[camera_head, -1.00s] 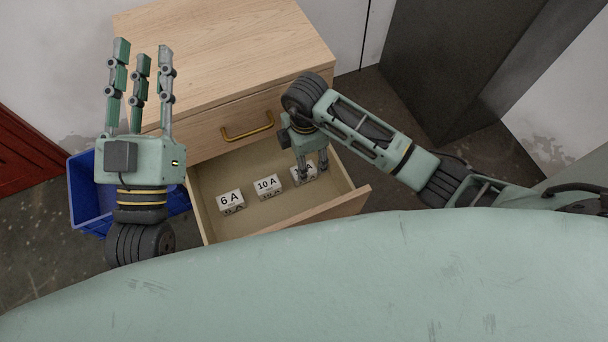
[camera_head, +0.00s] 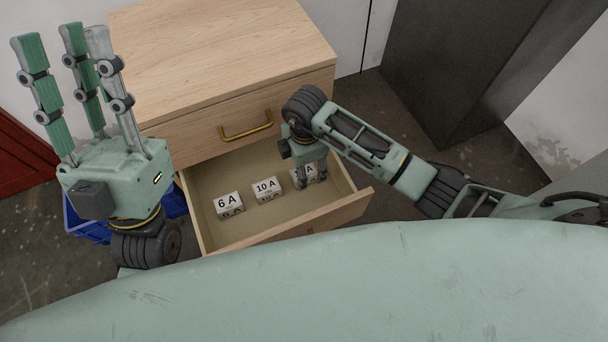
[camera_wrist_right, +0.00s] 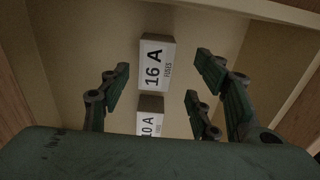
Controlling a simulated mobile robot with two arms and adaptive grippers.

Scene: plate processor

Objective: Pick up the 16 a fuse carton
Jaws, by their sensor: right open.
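The 16 A fuse carton (camera_wrist_right: 155,65) is a small white box with black lettering and a brown side, lying in the open drawer. In the head view the right gripper's fingers partly hide this carton (camera_head: 310,171). My right gripper (camera_head: 312,180) points down into the drawer over it. In the right wrist view its open fingers (camera_wrist_right: 160,90) stand on both sides of the carton, apart from it. My left gripper (camera_head: 68,50) is raised at the left with its fingers spread upward and empty, well away from the cartons.
The 10 A carton (camera_head: 267,189) and the 6 A carton (camera_head: 229,204) lie in a row in the drawer (camera_head: 285,228). The wooden cabinet (camera_head: 220,50) has another, closed drawer with a brass handle (camera_head: 246,128) above. A blue bin (camera_head: 88,228) stands at the left.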

